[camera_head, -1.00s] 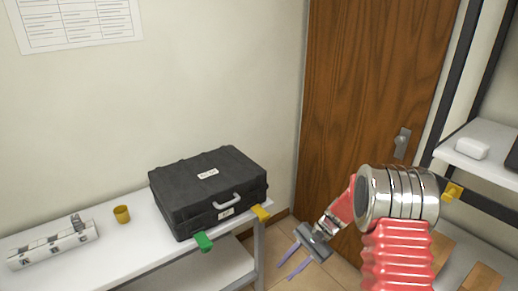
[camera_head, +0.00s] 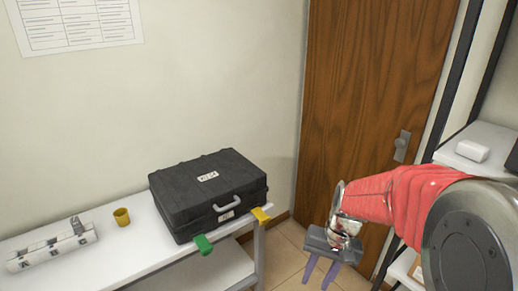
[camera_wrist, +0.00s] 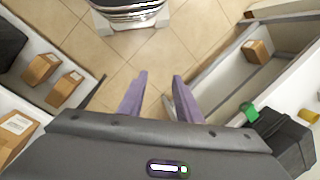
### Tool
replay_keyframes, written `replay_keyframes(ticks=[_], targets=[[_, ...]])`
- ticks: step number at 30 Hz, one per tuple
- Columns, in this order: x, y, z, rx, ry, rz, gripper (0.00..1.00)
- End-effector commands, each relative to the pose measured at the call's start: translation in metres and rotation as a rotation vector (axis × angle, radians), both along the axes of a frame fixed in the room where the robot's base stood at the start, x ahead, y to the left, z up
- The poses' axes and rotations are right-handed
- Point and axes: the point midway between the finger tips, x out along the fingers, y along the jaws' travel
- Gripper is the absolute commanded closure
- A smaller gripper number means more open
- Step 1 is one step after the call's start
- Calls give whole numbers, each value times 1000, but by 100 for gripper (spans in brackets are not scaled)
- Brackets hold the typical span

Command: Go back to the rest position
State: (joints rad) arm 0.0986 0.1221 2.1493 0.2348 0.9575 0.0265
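My gripper (camera_head: 319,272) hangs over the tiled floor in the head view, to the right of the white table and in front of the wooden door. Its two purple fingers point down and stand apart with nothing between them. In the wrist view my gripper (camera_wrist: 157,95) is also open and empty, with bare floor tiles beyond the fingertips. My red and silver arm fills the lower right of the head view.
A black case (camera_head: 205,192), a green clamp (camera_head: 203,245) and a yellow cup (camera_head: 122,217) are on the white table (camera_head: 120,262). A shelf with a white box (camera_head: 472,151) stands at the right. Cardboard boxes (camera_wrist: 41,69) show at left in the wrist view.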

Motion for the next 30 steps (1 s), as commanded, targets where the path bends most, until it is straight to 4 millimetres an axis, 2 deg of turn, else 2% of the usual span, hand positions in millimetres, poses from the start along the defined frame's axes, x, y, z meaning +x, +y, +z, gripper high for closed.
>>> replay_keyframes(ticks=[6, 16, 30], targets=[[-28, -8, 26, -70, -82, 76, 68], [-68, -17, 57, -160, -195, 155, 68], [-114, -18, 98, -236, -374, 208, 68]])
